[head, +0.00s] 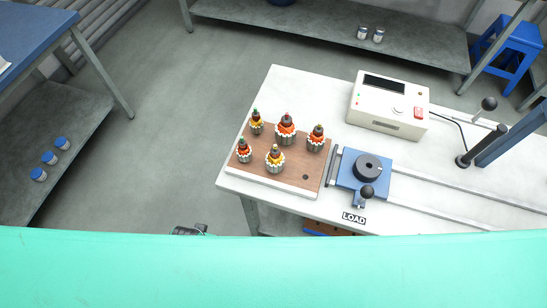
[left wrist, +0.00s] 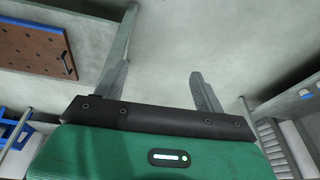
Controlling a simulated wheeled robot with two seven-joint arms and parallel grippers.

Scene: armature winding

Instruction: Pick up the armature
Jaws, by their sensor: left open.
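Several armatures stand upright on a brown wooden board (head: 293,181) at the left end of the white table. Each has a toothed pale-grey core, red, orange or yellow windings and a dark top with a coloured tip. They include a back-left one (head: 256,122), a back-middle one (head: 286,130), a right one (head: 316,138), a front-left one (head: 243,151) and a front-middle one (head: 275,159). My left gripper (left wrist: 158,72) is open and empty over the floor in the left wrist view. My right gripper is in neither view.
A blue fixture (head: 348,180) labelled LOAD sits on rails right of the board. A white control box (head: 388,105) stands behind it, and a black post (head: 482,146) stands at right. The board has one empty hole (head: 305,177). Open floor lies left of the table.

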